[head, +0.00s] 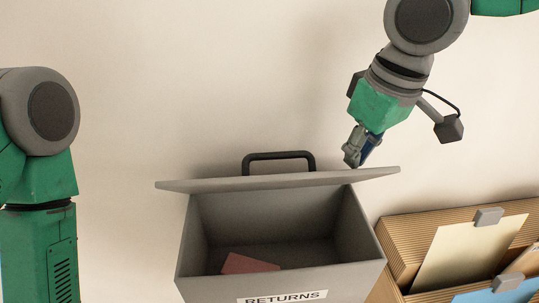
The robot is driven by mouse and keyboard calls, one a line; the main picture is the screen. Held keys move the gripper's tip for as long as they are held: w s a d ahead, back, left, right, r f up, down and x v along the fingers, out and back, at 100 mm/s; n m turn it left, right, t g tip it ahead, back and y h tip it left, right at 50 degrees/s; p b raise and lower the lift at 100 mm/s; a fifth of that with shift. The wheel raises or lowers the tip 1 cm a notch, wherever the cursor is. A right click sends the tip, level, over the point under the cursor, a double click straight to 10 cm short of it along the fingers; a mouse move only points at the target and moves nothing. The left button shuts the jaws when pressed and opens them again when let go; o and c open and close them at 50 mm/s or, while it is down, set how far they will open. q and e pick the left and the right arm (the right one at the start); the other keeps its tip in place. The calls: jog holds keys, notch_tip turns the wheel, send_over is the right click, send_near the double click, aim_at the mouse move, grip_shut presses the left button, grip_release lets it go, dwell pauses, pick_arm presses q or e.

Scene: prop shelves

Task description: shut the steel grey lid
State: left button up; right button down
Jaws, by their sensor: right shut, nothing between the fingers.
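The steel grey lid (215,184) stands open at the back of a grey box (205,290) labelled "RETURNS". I see the lid nearly edge-on, tilted up, with a black handle (280,156) showing above its edge. My right gripper (353,164) is shut and empty at the lid's upper right edge; I cannot tell whether it touches the lid. My left arm is at the left edge of the head view, and its gripper is out of view.
A flat reddish item (247,264) lies inside the box. To the right, a ribbed brown file holder (402,240) holds cream and blue folders with grey clips. The pale wall behind is bare.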

aim_at(355, 177)
jog(key=shift+s+a+f, duration=0.15)
jog(key=shift+s+a, duration=0.05)
jog(key=shift+s+d+f+b, duration=0.3)
jog(key=shift+s+f+b, duration=0.15)
jog(key=shift+s+f, duration=0.3)
jog(key=shift+s+a+f, duration=0.1)
jog(key=shift+s+a, duration=0.15)
jog(key=shift+s, duration=0.15)
jog(key=shift+a, duration=0.35)
